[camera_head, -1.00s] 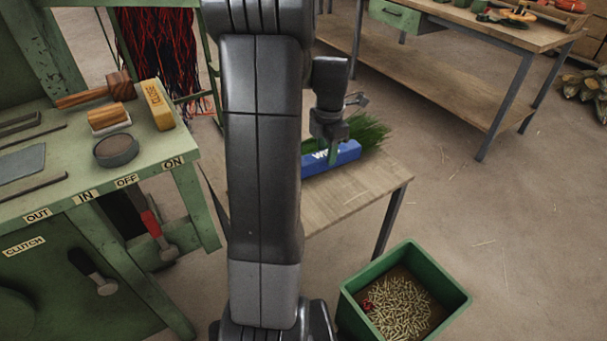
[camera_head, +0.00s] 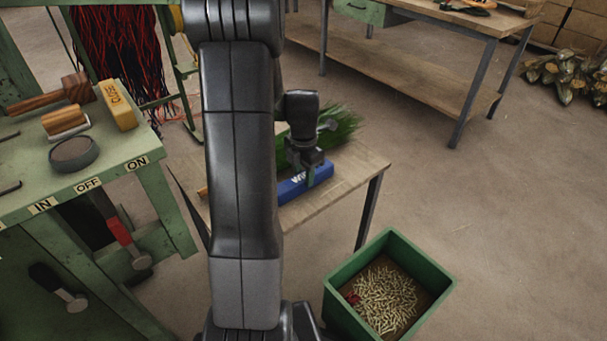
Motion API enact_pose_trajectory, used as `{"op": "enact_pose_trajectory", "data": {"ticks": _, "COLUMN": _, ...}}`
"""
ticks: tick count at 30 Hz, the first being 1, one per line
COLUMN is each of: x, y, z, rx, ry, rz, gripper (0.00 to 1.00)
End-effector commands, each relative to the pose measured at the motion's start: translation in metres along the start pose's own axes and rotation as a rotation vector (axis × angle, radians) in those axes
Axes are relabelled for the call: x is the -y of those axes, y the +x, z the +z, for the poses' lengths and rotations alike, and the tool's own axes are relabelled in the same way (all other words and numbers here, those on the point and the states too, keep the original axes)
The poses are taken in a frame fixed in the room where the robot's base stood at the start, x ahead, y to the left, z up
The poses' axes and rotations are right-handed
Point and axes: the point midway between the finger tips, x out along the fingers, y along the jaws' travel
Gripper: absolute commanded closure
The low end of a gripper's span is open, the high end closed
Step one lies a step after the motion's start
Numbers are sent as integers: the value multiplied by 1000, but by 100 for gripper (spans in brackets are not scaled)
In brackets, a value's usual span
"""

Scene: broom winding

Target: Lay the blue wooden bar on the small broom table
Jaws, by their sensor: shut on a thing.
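The blue wooden bar (camera_head: 322,172) with white lettering is at the small broom table (camera_head: 345,170), in front of green bristles (camera_head: 340,126). My gripper (camera_head: 308,174) is shut on the bar from above. My arm hides the bar's left end and part of the table. The bar appears to be at or just above the tabletop; I cannot tell whether it touches.
A green bin (camera_head: 437,286) of small pale pieces stands on the floor in front of the table. A green machine bench (camera_head: 110,185) with a yellow block (camera_head: 118,106) is at left. A long workbench (camera_head: 400,75) stands behind.

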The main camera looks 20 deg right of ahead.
Motion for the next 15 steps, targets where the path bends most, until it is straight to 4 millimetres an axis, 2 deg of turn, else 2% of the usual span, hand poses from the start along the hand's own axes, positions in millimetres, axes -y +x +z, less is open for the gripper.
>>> {"op": "enact_pose_trajectory", "data": {"ticks": 9, "x": 0, "y": 2, "z": 0, "rx": 1, "ry": 0, "rz": 1, "gripper": 96}}
{"op": "enact_pose_trajectory", "data": {"ticks": 10, "x": 0, "y": 2, "z": 0, "rx": 1, "ry": 0, "rz": 1, "gripper": 60}}
{"op": "enact_pose_trajectory", "data": {"ticks": 13, "x": 0, "y": 2, "z": 0, "rx": 1, "ry": 0, "rz": 1, "gripper": 42}}
{"op": "enact_pose_trajectory", "data": {"ticks": 15, "x": 0, "y": 2, "z": 0, "rx": 1, "ry": 0, "rz": 1, "gripper": 42}}
